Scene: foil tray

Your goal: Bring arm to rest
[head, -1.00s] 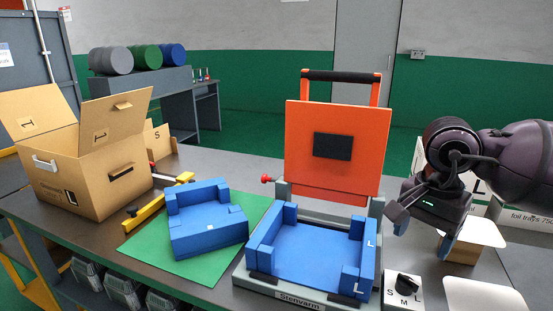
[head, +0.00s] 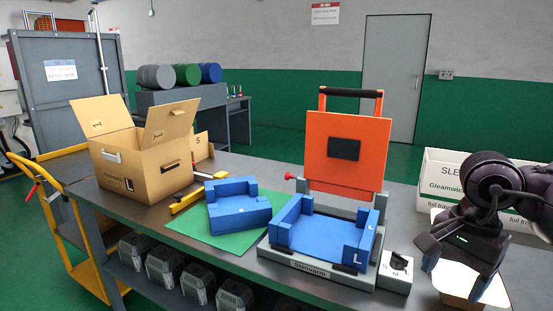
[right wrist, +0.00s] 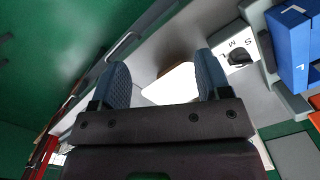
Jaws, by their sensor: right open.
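My right gripper (head: 456,279) is at the right of the head view, its fingers pointing down over a white lid or sheet on a brown carton at the bench's front right. In the right wrist view its two blue-padded fingers (right wrist: 163,88) stand apart with nothing held between them. A white sheet (right wrist: 170,84) shows beyond the gap. My left gripper is not in view.
An orange-lidded press (head: 347,150) with a blue tray form (head: 325,232) stands mid-bench, a size dial box (head: 397,272) beside it. Another blue form (head: 238,205) lies on a green mat (head: 215,238). An open carton (head: 150,165) stands left; a white foil-tray box (head: 440,185) stands behind my right arm.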

